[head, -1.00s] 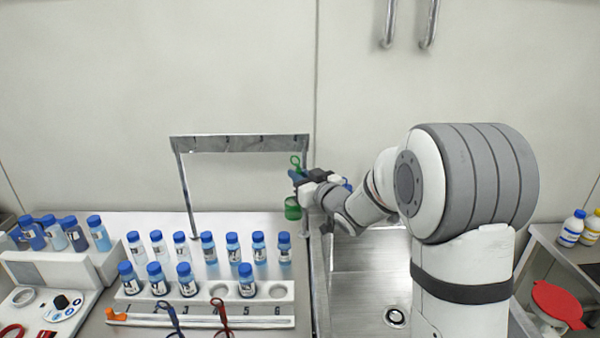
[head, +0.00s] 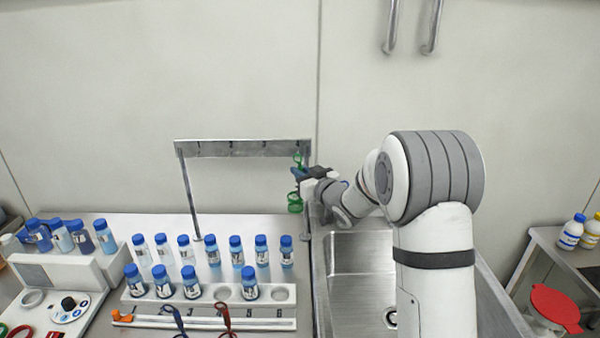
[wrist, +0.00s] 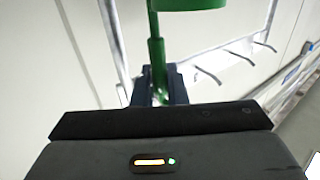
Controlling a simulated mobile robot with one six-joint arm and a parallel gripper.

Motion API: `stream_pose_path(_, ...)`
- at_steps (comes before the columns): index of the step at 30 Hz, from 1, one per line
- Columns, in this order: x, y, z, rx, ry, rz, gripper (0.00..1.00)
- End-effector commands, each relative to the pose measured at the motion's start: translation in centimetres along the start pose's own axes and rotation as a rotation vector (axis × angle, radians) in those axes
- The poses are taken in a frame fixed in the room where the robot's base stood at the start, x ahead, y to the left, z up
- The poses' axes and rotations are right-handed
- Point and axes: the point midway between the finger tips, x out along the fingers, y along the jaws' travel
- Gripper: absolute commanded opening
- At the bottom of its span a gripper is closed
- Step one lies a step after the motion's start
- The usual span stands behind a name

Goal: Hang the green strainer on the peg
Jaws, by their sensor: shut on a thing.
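The green strainer (head: 295,202) is held by its handle in my gripper (head: 299,175). In the head view its cup hangs below the jaws and its ring end (head: 297,159) shows above them. In the wrist view the green stem (wrist: 158,65) runs up from between the dark jaws (wrist: 160,88) to a green ring at the top edge. The peg rail (head: 244,148) is a metal bar on posts at the back of the bench. Several thin pegs (wrist: 238,55) show beside the strainer in the wrist view. The strainer is near the rail's right end; I cannot tell whether it touches a peg.
Blue-capped bottles (head: 191,283) stand in and behind a white rack (head: 207,299) on the bench. A metal sink (head: 360,265) lies right of the bench, below my arm. A grey-white stand (head: 62,275) with bottles is at left.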

Motion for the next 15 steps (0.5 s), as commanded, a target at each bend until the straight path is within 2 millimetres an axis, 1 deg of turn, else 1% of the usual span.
stream_pose_path(11, 1.9, 1.3, 0.1, 0.000, -0.001, 0.001, 0.00)
stream_pose_path(12, 2.0, 1.4, 0.6, 0.000, -0.001, 0.001, 0.00)
stream_pose_path(15, 2.4, 1.7, 0.8, -0.001, 0.001, 0.001, 0.00)
